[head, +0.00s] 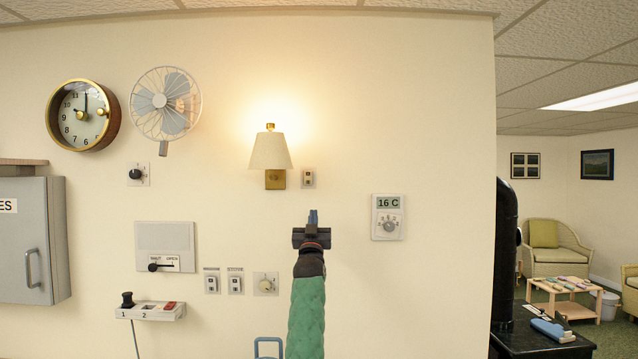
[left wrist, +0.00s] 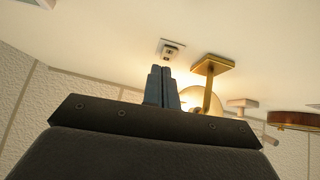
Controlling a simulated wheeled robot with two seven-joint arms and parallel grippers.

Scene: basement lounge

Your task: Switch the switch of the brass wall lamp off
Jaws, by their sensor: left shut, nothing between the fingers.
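The brass wall lamp (head: 270,152) is on the wall in the head view, with a cream shade, a brass base and a warm glow on the wall above. A small switch plate (head: 308,178) sits just right of its base. In the left wrist view the lamp's brass base (left wrist: 213,65) is right of the switch plate (left wrist: 172,50). My left gripper (head: 313,217) is shut and empty, below the switch plate in the head view. In the left wrist view its fingertips (left wrist: 160,70) point toward the plate and appear apart from it. My right gripper is not in view.
A thermostat (head: 388,217) reading 16 C is to the right. A wall fan (head: 165,104), a clock (head: 82,115) and a knob plate (head: 138,174) are to the left. Two more switches (head: 212,281) and a dial sit lower. The wall around the lamp switch is bare.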

